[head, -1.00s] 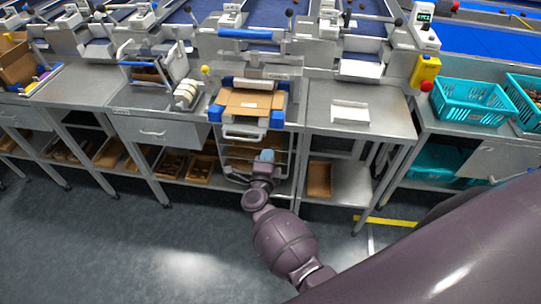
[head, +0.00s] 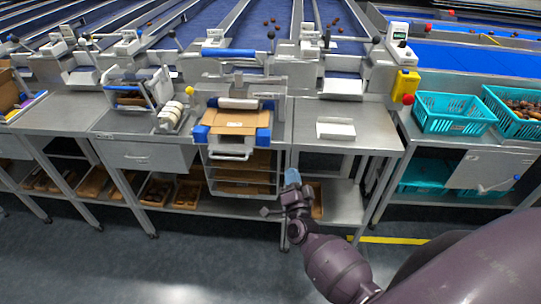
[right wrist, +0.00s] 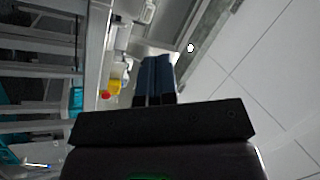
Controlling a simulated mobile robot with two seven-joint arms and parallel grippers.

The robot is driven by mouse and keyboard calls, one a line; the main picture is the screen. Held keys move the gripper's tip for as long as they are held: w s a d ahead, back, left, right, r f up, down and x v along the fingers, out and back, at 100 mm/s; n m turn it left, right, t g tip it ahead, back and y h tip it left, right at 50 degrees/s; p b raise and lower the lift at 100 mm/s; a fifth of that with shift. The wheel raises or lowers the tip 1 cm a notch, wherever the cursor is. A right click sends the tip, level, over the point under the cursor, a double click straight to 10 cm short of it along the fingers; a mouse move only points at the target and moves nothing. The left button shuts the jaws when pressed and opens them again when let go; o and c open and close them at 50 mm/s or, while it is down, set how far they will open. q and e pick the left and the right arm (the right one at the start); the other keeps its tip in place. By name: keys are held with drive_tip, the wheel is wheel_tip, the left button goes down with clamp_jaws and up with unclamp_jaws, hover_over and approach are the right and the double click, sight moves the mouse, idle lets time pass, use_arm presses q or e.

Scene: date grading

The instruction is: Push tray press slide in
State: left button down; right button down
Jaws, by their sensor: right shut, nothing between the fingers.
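The tray press (head: 196,103) stands on the steel bench, with blue corner blocks and a flat brown cardboard piece (head: 235,122) on its tray. A white roller lies across its back. A pale handle (head: 231,155) sticks out at the front, at the bench edge. My right gripper (head: 292,177) is to the right of the handle and in front of the bench, clear of the press. Its blue fingers (right wrist: 154,76) are together and empty in the right wrist view. My left gripper is not in view.
A white box (head: 335,130) lies on the bench to the right. A yellow switch box (head: 404,84) and teal crates (head: 452,126) are farther right. A rack of brown trays (head: 243,188) is below the press. The floor in front is open.

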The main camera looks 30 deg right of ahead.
drive_tip(key=n+t+y, duration=0.1)
drive_tip(key=n+y, duration=0.4)
drive_tip(key=n, duration=0.4)
drive_tip(key=n+g+y+b, duration=0.35)
drive_tip(key=n+y, duration=0.25)
drive_tip(key=n, duration=2)
approach(265, 144)
drive_tip(key=w+a+p, duration=0.1)
drive_tip(key=w+a, duration=0.2)
drive_tip(key=a, duration=0.1)
drive_tip(key=shift+w+d, duration=0.85)
drive_tip(key=shift+w, duration=0.2)
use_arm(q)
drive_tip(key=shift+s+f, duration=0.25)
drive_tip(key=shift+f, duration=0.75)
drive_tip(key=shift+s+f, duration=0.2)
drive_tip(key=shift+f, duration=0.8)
use_arm(e)
drive_tip(key=shift+w+d, duration=0.45)
drive_tip(key=shift+w, duration=0.2)
